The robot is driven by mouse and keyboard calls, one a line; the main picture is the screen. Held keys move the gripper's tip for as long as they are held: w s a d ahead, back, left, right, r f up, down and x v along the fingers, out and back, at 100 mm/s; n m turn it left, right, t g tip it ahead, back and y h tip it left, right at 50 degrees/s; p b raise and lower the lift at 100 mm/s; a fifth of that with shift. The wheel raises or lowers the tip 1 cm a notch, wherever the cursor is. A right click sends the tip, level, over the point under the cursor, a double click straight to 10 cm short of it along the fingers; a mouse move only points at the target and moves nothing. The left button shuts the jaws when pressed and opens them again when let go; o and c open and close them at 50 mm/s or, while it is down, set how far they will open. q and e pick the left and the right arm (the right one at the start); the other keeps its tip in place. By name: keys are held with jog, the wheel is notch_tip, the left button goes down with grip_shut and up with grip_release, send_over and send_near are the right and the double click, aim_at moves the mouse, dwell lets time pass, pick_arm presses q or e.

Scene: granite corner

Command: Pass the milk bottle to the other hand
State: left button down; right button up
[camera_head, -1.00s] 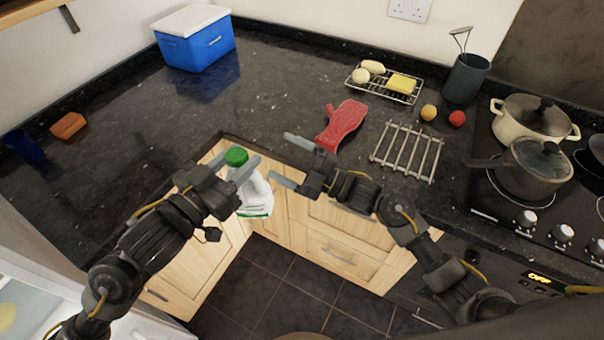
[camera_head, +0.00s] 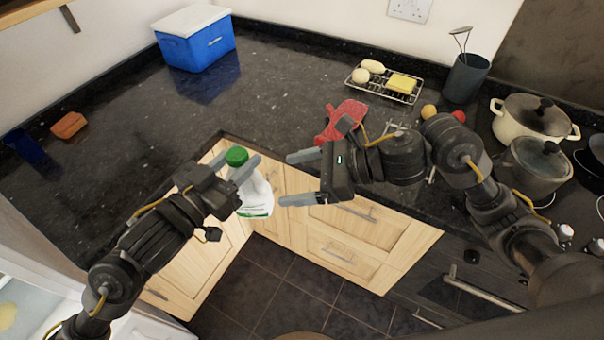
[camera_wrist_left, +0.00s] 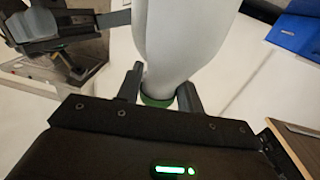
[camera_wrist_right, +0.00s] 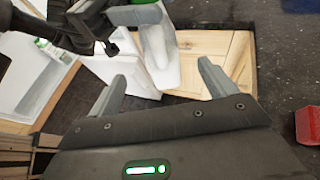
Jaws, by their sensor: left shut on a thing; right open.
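The milk bottle (camera_head: 257,194) is white with a green cap and a green band near its base. My left gripper (camera_head: 243,172) is shut on it just below the cap and holds it upright in front of the counter corner. In the left wrist view the bottle (camera_wrist_left: 180,45) fills the middle between the fingers. My right gripper (camera_head: 290,178) is open and empty, to the right of the bottle, its fingers pointing left towards it and apart from it. The right wrist view shows the bottle (camera_wrist_right: 158,48) ahead of the open fingers.
A red oven mitt (camera_head: 342,118) lies on the dark counter behind my right gripper, partly hidden by it. Pots (camera_head: 535,165) stand on the hob at the right. A blue cool box (camera_head: 196,45) stands at the back. The left counter is mostly clear.

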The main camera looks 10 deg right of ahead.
aim_at(247, 187)
jog(key=x, duration=1.1)
jog(key=shift+a, duration=0.15)
jog(key=shift+c, duration=0.2)
jog(key=c, duration=1.4)
pick_arm(q)
jog(key=c, duration=0.8)
grip_release()
jog(key=shift+c, duration=0.2)
jog(key=shift+r, duration=0.1)
